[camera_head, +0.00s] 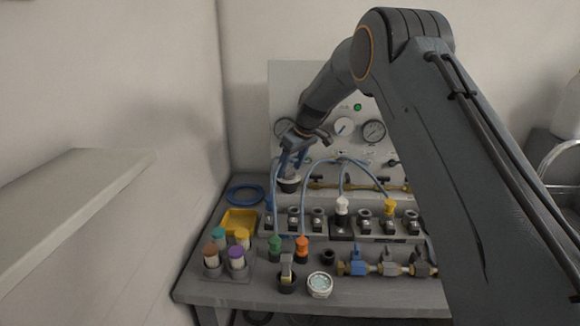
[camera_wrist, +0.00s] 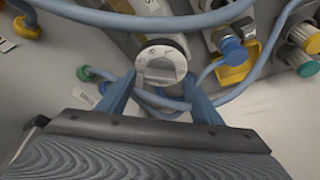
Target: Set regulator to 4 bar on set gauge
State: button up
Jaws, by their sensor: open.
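The regulator (camera_head: 289,184) is a dark round knob low on the left of the upright panel. In the wrist view, the regulator (camera_wrist: 162,64) shows a pale round face with a raised bar across it. My gripper (camera_head: 294,162) is just above it in the head view. In the wrist view, the blue fingers of my gripper (camera_wrist: 160,84) are apart, one on each side of the knob's near edge; I cannot tell whether they touch it. Round gauges are on the panel: a left one (camera_head: 284,127), partly hidden by my arm, a middle one (camera_head: 344,127) and a right one (camera_head: 374,131). Their labels and readings are too small to read.
Blue hoses (camera_head: 343,172) loop close around the regulator and gripper. A row of fittings (camera_head: 342,212) stands in front of the panel. Colour-capped containers (camera_head: 237,258), a yellow tray (camera_head: 239,221) and a round white-faced gauge (camera_head: 320,285) are on the bench.

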jog(key=c, duration=1.1)
jog(key=shift+o, duration=0.2)
